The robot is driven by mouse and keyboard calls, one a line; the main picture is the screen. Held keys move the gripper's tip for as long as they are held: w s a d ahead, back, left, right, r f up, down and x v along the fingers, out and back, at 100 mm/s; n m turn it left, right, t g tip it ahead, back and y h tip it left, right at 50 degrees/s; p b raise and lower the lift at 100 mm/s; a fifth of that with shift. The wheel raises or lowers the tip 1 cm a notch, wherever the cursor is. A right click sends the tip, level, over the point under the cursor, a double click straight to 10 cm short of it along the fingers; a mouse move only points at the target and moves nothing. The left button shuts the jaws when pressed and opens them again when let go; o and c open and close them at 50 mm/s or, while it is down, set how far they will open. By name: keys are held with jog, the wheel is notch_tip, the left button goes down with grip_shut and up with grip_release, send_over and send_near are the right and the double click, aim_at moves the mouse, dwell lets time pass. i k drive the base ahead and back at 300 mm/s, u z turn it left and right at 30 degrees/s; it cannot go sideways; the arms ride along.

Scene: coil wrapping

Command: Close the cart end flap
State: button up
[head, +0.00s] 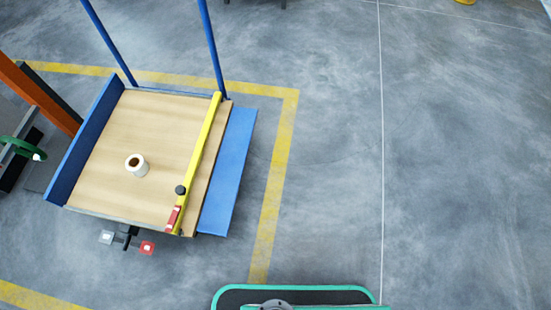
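The cart (110,150) stands at the left in the head view, with a tan wooden deck. Its end flap (228,165) is a light blue panel along the right side of the deck. The flap lies folded outward and down, clear of upright. A yellow bar (200,150) runs along the deck just inside that side, with a black knob (180,190) and a red part (173,216) near its front end. My gripper is not in view.
A white roll (137,165) stands on the deck. Blue posts (212,45) rise at the cart's back. A red and grey pedal (147,248) sits at its front. An orange post (38,95) stands at left. Yellow floor lines surround the cart. Floor at right is clear.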

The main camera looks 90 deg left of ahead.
aim_at(216, 216)
jog(key=u, duration=0.05)
jog(key=i, duration=0.15)
jog(key=u, duration=3.7)
jog(key=i, duration=0.5)
jog(key=z, duration=0.05)
jog(key=k, duration=1)
jog(key=z, duration=0.9)
jog(key=i, duration=0.85)
jog(key=u, duration=2.85)
